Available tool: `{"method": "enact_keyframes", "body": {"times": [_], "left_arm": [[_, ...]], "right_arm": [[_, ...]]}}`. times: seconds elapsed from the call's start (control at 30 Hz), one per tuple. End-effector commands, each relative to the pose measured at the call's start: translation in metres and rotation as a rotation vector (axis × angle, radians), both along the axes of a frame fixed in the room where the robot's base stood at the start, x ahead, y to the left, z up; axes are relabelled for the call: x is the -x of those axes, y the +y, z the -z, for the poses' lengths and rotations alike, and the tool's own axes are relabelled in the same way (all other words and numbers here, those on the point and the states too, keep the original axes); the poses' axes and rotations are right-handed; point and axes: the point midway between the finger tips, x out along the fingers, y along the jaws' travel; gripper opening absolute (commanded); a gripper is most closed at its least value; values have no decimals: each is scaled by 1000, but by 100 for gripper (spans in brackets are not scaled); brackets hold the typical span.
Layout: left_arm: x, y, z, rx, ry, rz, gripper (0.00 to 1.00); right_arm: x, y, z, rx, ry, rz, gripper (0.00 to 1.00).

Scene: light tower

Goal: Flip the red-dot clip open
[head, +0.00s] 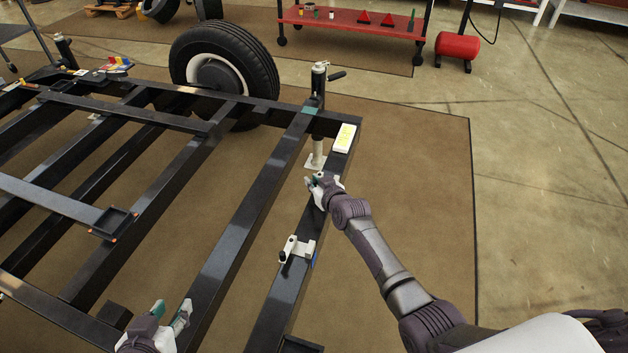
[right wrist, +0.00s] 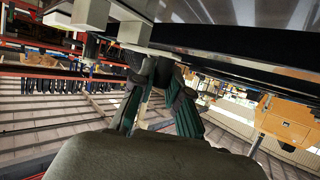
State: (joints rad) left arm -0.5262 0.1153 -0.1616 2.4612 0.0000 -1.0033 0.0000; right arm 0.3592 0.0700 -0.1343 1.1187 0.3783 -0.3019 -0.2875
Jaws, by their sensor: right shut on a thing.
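My right gripper (head: 318,183) is at the right-hand black beam, at a white clip (head: 329,178) mostly hidden by the gripper. In the right wrist view, the gripper's fingertips (right wrist: 160,75) close together around a small dark part just below the clip's white blocks (right wrist: 134,32). I cannot see a red dot on this clip. A second white clip (head: 297,248) with a dark lever and a blue mark beside it sits nearer on the same beam. My left gripper (head: 171,312) is open and empty at the bottom of the head view.
The black trailer frame (head: 230,220) fills the left and middle. A wheel (head: 222,72) stands at the frame's far side. Floor to the right is clear.

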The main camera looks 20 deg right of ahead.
Motion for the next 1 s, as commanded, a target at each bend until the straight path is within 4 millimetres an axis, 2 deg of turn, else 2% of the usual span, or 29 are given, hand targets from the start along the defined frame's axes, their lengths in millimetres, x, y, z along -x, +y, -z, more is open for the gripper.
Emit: {"method": "enact_keyframes", "body": {"times": [0.17, 0.2, 0.33, 0.73, 0.87, 1.0], "left_arm": [[0, 0, 0, 0, -2, 0, 40], [0, 0, 0, 0, -2, 0, 40], [0, 0, 0, 1, -3, 0, 40], [0, -1, -1, 2, -5, 1, 40], [0, 0, -1, 1, -4, 1, 40], [0, 0, 0, 1, -4, 1, 40]], "right_arm": [[-3, -3, -5, 1, -11, 5, 0], [-3, -3, -5, 1, -11, 4, 18], [-2, -2, -3, 1, -8, 2, 40], [3, 0, -2, -2, -2, -1, 41], [14, -2, -6, -3, -2, -1, 41], [34, -6, -14, -1, -3, 0, 41]]}}
